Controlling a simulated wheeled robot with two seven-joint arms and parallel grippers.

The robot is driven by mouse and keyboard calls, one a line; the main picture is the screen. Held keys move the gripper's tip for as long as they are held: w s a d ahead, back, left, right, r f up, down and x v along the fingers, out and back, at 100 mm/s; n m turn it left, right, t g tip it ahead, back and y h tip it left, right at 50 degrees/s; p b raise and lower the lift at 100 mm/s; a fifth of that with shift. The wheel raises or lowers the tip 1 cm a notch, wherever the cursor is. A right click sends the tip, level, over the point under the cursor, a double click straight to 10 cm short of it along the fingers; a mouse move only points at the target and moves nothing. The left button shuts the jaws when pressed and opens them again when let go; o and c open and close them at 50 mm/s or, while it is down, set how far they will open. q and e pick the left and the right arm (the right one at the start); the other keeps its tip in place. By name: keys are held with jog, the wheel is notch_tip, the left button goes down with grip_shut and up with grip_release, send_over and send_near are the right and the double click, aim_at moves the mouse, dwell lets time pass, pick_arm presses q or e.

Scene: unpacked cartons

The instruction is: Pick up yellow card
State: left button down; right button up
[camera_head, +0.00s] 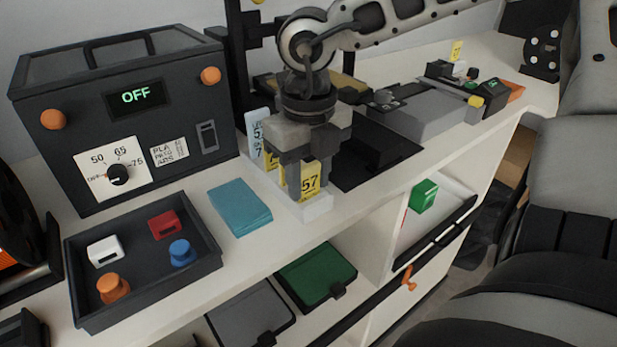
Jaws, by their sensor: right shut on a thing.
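The yellow card (309,181) carries the number 57 and stands upright in a small white holder (316,208) on the white counter. My right gripper (308,186) points down over the holder, with its fingers shut on the yellow card. One finger covers part of the card, and its lower edge sits at or in the holder; I cannot tell whether it is lifted. A light blue card (257,138) stands just behind and to the left. My left gripper is not in view.
A dark box with an OFF display (120,110) stands at the back left. A black tray (140,255) of small coloured parts and a teal block (239,207) lie on the counter (235,262). A grey device (425,112) is right of the gripper. Shelves with bins, including a green one (316,275), lie below.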

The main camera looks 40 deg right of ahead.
aim_at(310, 165)
notch_tip(310, 165, up, 18)
jog(key=p, duration=0.1)
jog(key=shift+d, duration=0.1)
dwell(0.4)
